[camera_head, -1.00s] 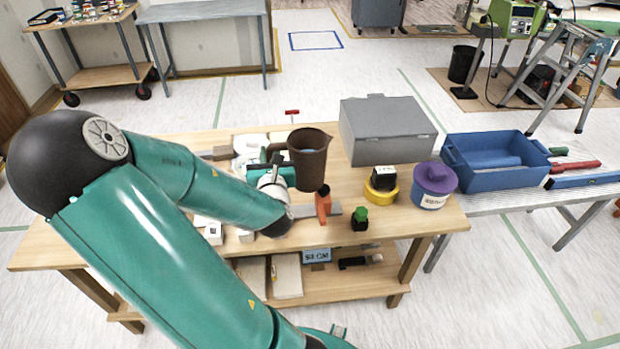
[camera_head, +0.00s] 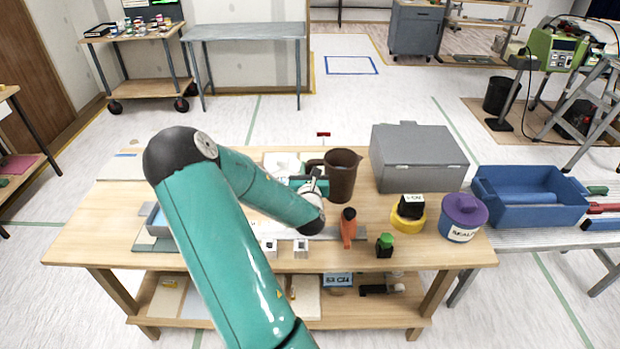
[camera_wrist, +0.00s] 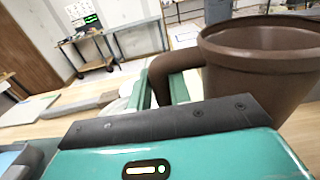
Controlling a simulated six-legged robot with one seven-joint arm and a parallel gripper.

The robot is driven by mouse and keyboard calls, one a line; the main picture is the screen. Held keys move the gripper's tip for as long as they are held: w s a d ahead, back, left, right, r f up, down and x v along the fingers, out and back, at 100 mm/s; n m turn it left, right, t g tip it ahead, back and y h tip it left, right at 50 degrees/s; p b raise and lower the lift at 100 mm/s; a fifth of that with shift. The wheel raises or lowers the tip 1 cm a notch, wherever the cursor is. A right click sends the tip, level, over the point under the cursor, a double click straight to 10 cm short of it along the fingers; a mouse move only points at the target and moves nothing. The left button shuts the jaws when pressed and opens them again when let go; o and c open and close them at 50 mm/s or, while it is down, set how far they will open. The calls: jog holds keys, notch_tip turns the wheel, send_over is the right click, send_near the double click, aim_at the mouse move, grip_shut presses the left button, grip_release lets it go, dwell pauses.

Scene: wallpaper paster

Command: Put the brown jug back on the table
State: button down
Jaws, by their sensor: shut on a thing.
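The brown jug (camera_head: 344,176) is upright at the middle of the wooden table (camera_head: 120,225), left of the grey box. My gripper (camera_head: 307,183) is at the jug's left side, shut on its handle. In the wrist view the jug (camera_wrist: 268,75) fills the upper right with its open rim facing up, and its handle (camera_wrist: 180,62) runs down between the green fingers of my gripper (camera_wrist: 165,88). I cannot tell whether the jug's base touches the table or hangs just above it.
A grey box (camera_head: 418,158) stands right of the jug. An orange-handled tool (camera_head: 348,228), a green-capped bottle (camera_head: 385,246), a yellow roll (camera_head: 407,218) and a purple-lidded tub (camera_head: 463,218) stand nearer the front. A blue bin (camera_head: 530,197) is on the right bench.

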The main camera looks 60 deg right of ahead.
jog(key=shift+w+d+f, duration=0.25)
jog(key=shift+d+f, duration=0.5)
jog(key=shift+f, duration=0.15)
jog(key=shift+w+d+f, duration=0.1)
jog(key=shift+d+f, duration=0.1)
jog(key=shift+f, duration=0.7)
jog(key=shift+d+f, duration=0.15)
jog(key=shift+f, duration=0.7)
jog(key=c, duration=1.3)
grip_release()
jog(key=shift+f, duration=0.15)
jog(key=shift+f, duration=0.1)
jog(key=v, duration=1.3)
jog(key=shift+a, duration=0.4)
